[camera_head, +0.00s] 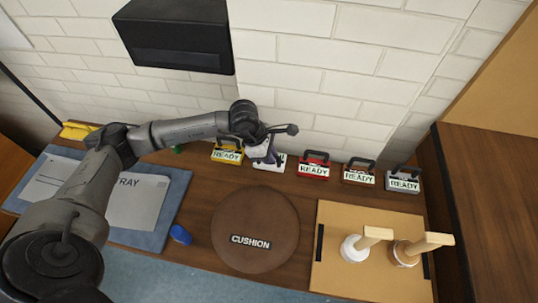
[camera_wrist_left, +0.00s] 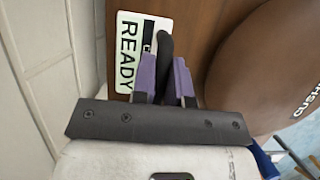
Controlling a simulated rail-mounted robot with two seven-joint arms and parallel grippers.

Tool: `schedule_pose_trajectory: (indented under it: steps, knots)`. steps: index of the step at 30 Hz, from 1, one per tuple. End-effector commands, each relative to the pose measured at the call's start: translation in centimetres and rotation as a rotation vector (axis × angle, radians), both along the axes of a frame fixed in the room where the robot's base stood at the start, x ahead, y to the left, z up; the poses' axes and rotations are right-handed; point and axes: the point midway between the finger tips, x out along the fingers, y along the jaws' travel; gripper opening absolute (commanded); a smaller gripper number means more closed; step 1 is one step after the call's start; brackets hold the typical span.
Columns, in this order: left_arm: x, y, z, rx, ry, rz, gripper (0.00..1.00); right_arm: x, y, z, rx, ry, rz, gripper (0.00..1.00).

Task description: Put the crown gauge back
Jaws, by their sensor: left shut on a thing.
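My left gripper (camera_head: 266,154) is at the back of the bench, by the wall, in a row of handled gauges. In the left wrist view its purple fingers (camera_wrist_left: 165,82) are shut on the dark handle (camera_wrist_left: 165,45) of a gauge with a white READY plate (camera_wrist_left: 140,50). In the head view the gripper hides most of this gauge, so I cannot tell whether it is the crown gauge. Its plate (camera_head: 279,164) shows low, at or near the bench top; whether it touches is unclear. My right gripper is not in view.
A yellow gauge (camera_head: 227,152) stands left of it; red (camera_head: 314,167), brown (camera_head: 359,174) and grey (camera_head: 403,181) gauges stand right. In front are a round brown cushion (camera_head: 254,230), a blue tray (camera_head: 178,205), a blue object (camera_head: 180,234) and a board (camera_head: 385,215) with two wooden-handled tools.

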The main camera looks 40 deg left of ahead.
Motion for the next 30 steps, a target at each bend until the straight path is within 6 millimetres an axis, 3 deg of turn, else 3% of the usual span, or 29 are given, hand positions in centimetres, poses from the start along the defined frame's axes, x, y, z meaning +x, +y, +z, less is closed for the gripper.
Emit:
schedule_pose_trajectory:
  steps: [5, 6, 14, 23, 30]
  knots:
    - [0.0, 0.0, -0.1, 0.000, -0.001, 0.000, 0.00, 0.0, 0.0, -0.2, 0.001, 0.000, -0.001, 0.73]
    - [0.0, 0.0, -0.1, 0.000, 0.000, 0.000, 0.16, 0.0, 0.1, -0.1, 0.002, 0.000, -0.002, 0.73]
    - [0.0, 0.0, -0.1, 0.001, 0.001, 0.000, 0.40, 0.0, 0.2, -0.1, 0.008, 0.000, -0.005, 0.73]
    - [0.0, 0.1, 0.3, 0.000, -0.001, 0.000, 0.40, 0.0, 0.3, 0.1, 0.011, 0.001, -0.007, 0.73]
    - [-0.7, 1.3, 3.7, 0.003, -0.003, 0.001, 0.40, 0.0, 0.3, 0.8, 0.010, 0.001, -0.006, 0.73]
